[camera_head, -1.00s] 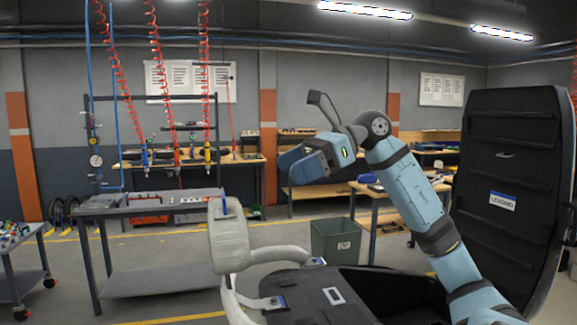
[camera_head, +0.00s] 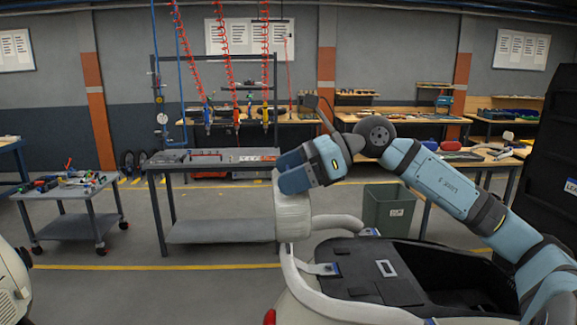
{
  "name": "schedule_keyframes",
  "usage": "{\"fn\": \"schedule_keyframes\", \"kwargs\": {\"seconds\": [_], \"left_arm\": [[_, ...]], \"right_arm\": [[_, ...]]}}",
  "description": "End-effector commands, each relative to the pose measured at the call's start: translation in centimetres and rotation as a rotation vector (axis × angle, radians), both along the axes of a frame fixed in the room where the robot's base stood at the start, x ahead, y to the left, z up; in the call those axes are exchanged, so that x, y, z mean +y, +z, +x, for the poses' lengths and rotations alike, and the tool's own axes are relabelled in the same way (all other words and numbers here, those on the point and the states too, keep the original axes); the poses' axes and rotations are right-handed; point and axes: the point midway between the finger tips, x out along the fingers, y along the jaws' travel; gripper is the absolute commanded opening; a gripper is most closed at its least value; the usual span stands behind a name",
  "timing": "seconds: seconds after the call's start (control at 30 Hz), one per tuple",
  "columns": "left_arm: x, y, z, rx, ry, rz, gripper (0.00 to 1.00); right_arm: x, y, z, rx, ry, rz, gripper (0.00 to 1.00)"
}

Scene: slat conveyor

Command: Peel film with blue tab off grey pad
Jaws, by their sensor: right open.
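I cannot make out a grey pad or a film on one. My right arm reaches in from the lower right. My left gripper is out of view.
A black-lined compartment (camera_head: 350,282) sits inside the white frame. A green bin (camera_head: 385,212) stands behind it. A grey steel table (camera_head: 215,165) and a tool cart (camera_head: 68,190) are to the left. A large dark panel (camera_head: 550,170) rises at the right. Floor between is clear.

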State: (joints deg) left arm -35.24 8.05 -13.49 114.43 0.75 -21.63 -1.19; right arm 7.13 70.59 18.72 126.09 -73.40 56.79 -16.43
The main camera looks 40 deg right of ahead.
Motion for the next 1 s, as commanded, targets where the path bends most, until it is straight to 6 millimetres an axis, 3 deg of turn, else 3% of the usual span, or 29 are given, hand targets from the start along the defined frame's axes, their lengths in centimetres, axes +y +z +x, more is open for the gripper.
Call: {"fn": "schedule_keyframes", "kwargs": {"seconds": [0.3,0.53,0.57,0.77,1.0], "left_arm": [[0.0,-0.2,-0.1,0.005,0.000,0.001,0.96],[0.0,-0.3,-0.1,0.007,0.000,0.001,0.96],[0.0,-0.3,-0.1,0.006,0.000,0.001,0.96],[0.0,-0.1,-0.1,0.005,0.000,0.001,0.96],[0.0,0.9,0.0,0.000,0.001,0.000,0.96]], "right_arm": [[0.2,-0.1,0.1,0.000,0.000,0.000,0.87],[0.2,-0.1,0.1,0.000,0.000,0.000,0.37],[0.2,-0.1,0.1,0.000,0.000,0.000,0.34],[0.2,0.1,0.1,-0.001,0.000,-0.001,0.34],[1.0,2.2,-0.7,-0.001,0.001,-0.002,0.34]]}}
